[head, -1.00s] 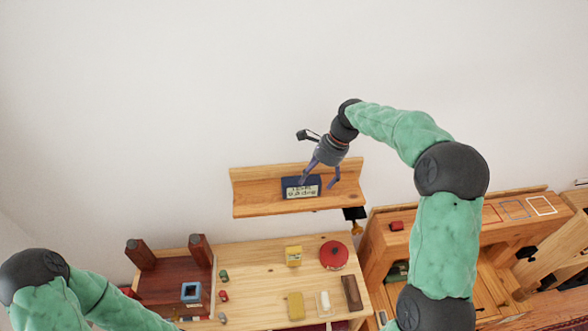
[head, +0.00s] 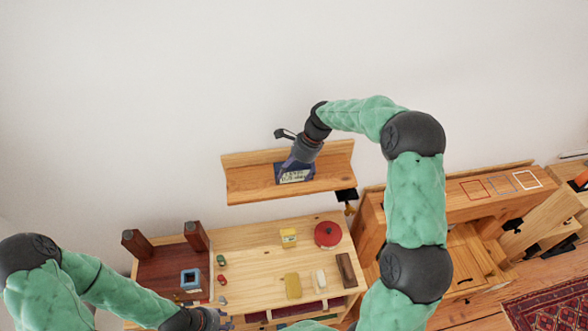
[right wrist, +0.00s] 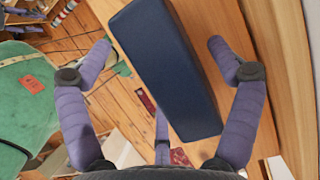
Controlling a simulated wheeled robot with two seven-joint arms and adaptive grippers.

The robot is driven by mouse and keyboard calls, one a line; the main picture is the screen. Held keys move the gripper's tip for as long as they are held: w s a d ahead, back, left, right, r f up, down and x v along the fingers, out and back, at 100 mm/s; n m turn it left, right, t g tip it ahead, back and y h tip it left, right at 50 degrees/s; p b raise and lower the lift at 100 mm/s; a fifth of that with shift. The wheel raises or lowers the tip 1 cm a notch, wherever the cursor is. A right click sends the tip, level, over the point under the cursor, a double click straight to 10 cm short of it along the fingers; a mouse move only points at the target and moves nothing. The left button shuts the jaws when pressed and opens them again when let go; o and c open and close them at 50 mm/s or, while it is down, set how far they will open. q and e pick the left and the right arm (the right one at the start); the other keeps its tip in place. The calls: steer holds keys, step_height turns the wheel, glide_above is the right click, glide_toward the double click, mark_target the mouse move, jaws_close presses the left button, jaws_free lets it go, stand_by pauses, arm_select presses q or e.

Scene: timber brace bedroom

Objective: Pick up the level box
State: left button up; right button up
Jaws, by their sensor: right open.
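The level box is a dark blue block with a pale lettered label (head: 295,176), on the wooden wall shelf (head: 245,186). My right gripper (head: 296,164) is at the box from above, hiding part of it. In the right wrist view, the long blue box (right wrist: 172,70) lies between the spread purple fingers of the open right gripper (right wrist: 160,48). One finger is over the shelf side and one past the shelf's edge; I cannot tell if they touch the box. My left gripper (head: 214,320) is low at the bottom edge, partly cut off, away from the box.
A wooden cabinet (head: 445,205) stands right. The wall rises behind the shelf.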

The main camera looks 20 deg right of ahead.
steer(key=shift+x, duration=0.95)
steer(key=shift+w, duration=0.1)
steer(key=shift+f, duration=0.2)
steer(key=c, duration=1.6)
